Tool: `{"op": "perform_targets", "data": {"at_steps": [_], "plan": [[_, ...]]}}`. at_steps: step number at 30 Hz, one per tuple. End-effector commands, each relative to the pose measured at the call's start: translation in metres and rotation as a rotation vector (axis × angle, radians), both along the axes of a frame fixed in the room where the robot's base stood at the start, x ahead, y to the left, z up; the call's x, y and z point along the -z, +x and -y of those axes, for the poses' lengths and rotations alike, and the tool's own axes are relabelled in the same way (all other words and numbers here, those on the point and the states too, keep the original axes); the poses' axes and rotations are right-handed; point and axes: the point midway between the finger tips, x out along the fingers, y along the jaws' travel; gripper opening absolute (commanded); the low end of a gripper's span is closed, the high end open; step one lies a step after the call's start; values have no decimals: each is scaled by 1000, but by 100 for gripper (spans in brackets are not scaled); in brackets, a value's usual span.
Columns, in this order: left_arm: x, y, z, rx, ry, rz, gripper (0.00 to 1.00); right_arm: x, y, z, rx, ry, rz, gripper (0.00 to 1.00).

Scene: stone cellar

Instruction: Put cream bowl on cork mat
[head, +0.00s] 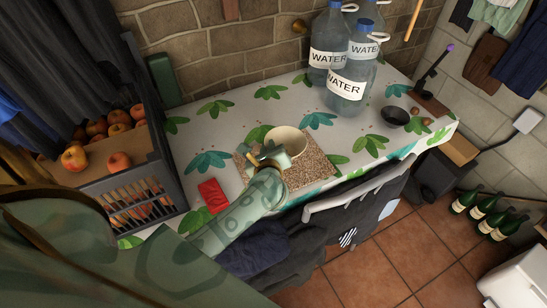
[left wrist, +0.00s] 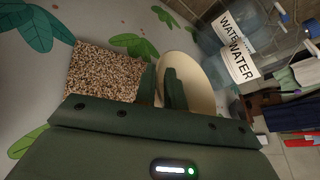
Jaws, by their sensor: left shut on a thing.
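The cream bowl (head: 290,136) is at the back part of the cork mat (head: 309,167) in the head view. My left gripper (head: 271,157) reaches over the mat from the front and is shut on the bowl's near rim. In the left wrist view the fingers (left wrist: 163,84) grip the edge of the bowl (left wrist: 199,92), and the speckled mat (left wrist: 105,75) shows to the left. I cannot tell whether the bowl's base touches the mat; the gripper hides part of both. My right gripper is not in view.
Several water bottles (head: 350,85) stand at the back of the leaf-patterned table (head: 225,120). A dark bowl (head: 395,116) is to the right, a red packet (head: 213,195) to the left. A crate of apples (head: 130,190) stands left. Cloths hang over a chair (head: 365,190) in front.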

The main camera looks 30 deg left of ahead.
Motion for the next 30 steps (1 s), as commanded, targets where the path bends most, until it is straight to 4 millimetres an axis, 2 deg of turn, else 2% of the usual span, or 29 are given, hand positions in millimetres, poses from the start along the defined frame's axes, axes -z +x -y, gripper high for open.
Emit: {"op": "perform_targets", "data": {"at_steps": [1,8,12,25,27,28,30], "plan": [[9,7,-1,1,4,0,0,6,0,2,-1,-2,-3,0],[28,23,-1,2,2,1,0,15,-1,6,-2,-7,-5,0],[51,21,-1,2,3,-2,0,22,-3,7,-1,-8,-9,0],[57,20,0,1,1,2,0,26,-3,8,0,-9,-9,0],[57,20,0,2,1,1,25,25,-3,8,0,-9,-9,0],[57,20,0,2,1,1,33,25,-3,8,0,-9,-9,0],[57,20,0,2,1,1,33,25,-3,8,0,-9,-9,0]]}}
